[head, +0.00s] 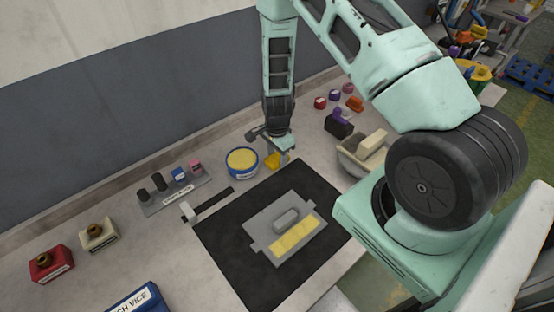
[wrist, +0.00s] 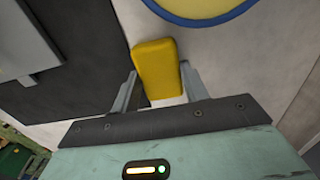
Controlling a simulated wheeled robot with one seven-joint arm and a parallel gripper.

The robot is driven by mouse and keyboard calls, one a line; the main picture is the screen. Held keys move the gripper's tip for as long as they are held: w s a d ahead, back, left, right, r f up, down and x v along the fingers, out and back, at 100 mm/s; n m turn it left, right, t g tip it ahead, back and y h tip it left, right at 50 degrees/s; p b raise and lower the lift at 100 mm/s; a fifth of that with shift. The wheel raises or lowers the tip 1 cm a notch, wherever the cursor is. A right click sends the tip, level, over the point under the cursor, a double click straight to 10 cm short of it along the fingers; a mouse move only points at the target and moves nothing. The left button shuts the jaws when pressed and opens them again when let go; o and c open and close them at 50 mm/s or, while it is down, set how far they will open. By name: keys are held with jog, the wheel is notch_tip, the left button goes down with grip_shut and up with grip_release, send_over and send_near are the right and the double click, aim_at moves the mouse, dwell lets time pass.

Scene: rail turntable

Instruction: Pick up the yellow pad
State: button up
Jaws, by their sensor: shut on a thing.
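The yellow pad (wrist: 157,68) is a small rounded yellow block, seen between the fingers in the wrist view. My gripper (wrist: 160,88) is shut on it, one finger on each side. In the head view the yellow pad (head: 271,161) shows under my gripper (head: 278,156), beside a round tub and at the far edge of the black mat. I cannot tell from these views whether the pad touches the counter.
The blue-rimmed tub (head: 242,162) with yellow contents stands just left of my gripper. A grey plate (head: 261,222) with a handle and pale yellow strips lies on the black mat (head: 222,250). A beige bin (head: 350,160) stands to the right.

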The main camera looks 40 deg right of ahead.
aim_at(277, 157)
jog(key=shift+r, duration=0.15)
notch_tip(277, 157, up, 10)
jog(key=b, duration=0.3)
dwell(0.4)
